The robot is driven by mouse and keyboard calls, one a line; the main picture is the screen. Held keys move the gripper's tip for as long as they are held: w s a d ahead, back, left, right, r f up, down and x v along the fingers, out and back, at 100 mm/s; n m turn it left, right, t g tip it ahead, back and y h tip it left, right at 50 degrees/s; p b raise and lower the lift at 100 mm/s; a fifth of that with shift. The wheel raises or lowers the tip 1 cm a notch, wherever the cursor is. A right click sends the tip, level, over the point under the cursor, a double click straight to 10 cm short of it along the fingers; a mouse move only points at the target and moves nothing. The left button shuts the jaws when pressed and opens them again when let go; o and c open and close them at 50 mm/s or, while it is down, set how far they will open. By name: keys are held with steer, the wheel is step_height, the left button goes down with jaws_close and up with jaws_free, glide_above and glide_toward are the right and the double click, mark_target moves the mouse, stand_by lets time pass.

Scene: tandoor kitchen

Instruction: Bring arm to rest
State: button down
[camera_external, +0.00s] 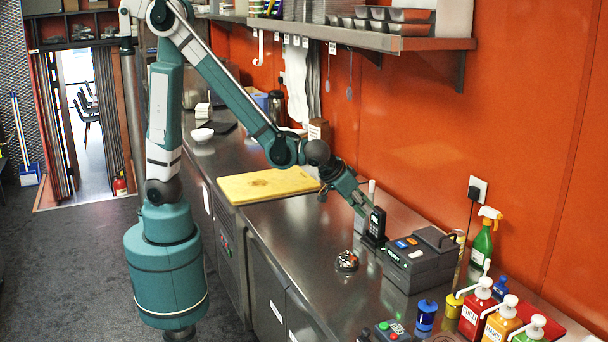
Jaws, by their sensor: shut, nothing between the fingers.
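My arm, teal and white, reaches from its base at the left out over the steel counter (315,228). My gripper (368,213) is at the right end of the arm, low over the counter. It is shut and holds nothing. Its fingertips are right at a black handset (376,224) that stands upright in a dark holder. I cannot tell whether they touch it.
A grey printer-like box (420,260) stands just right of the handset. A shiny bell (346,261) sits in front. A yellow cutting board (267,185) lies to the left. Sauce pump bottles (477,310) and a green spray bottle (483,243) stand at the right. A shelf (350,36) hangs above.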

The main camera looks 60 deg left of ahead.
steer(key=s+a+r, duration=0.3)
steer(key=s+a, duration=0.1)
steer(key=a, duration=0.5)
steer(key=s+a+r+g+b, duration=0.1)
steer(key=s+a+r, duration=0.3)
steer(key=a, duration=0.5)
steer(key=s+a+r, duration=0.2)
steer(key=s+a, duration=0.3)
steer(key=a, duration=0.4)
steer(key=s+a, duration=0.6)
steer(key=s, duration=0.2)
steer(key=shift+s+a+f+b, duration=0.15)
steer(key=shift+s+a+b, duration=0.1)
steer(key=shift+b, duration=0.15)
